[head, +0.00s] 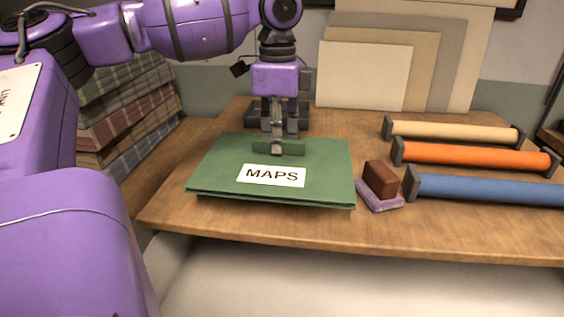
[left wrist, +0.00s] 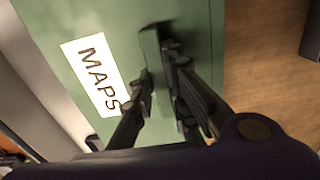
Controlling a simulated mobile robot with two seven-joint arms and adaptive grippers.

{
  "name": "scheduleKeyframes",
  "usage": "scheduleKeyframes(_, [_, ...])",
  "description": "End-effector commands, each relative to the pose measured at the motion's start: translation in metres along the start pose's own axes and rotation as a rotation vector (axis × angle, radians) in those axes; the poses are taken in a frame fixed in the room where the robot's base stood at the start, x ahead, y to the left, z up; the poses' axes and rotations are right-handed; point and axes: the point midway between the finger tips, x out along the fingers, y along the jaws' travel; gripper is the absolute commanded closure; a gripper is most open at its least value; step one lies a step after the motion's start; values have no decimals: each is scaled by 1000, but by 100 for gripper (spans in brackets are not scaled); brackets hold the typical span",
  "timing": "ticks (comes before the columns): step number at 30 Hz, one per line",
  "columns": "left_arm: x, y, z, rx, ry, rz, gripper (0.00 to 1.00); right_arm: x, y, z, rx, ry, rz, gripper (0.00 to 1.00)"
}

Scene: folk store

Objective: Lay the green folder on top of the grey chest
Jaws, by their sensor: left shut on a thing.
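The green folder (head: 225,158), with a white label reading MAPS, is flat over the left part of the wooden tabletop. A raised green grip piece stands on its top. My left gripper (head: 279,142) points down and is shut on that grip piece. The left wrist view also shows the folder (left wrist: 205,40) and the gripper (left wrist: 165,85) closed at the grip piece. A dark shadow lies under the folder's front edge; I cannot tell whether it touches the table. I cannot make out a grey chest for certain. My right gripper is not in view.
The wooden table (head: 450,225) holds a brown block on a purple pad (head: 380,188) just right of the folder. Cream, orange (head: 475,155) and blue rolls lie further right. Boards (head: 362,75) lean at the back. Folded cloths (head: 130,115) are stacked at left.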

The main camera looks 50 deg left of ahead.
Motion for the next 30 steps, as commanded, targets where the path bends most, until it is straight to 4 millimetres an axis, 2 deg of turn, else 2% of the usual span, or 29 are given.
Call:
scheduleKeyframes(1, [10,-6,1,-3,-6,1,100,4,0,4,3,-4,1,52])
scheduleKeyframes(3, [15,-11,1,-1,-3,1,100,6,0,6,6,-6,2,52])
scheduleKeyframes(9, [24,-19,0,-1,-2,0,100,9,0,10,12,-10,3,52])
scheduleKeyframes(15, [51,-19,0,0,0,1,100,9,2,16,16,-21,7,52])
scheduleKeyframes(26, [55,-19,0,-1,2,0,100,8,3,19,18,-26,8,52])
scheduleKeyframes(27, [56,-19,0,-1,1,0,84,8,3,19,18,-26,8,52])
scheduleKeyframes(30, [56,-19,0,-1,1,0,71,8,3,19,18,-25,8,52])
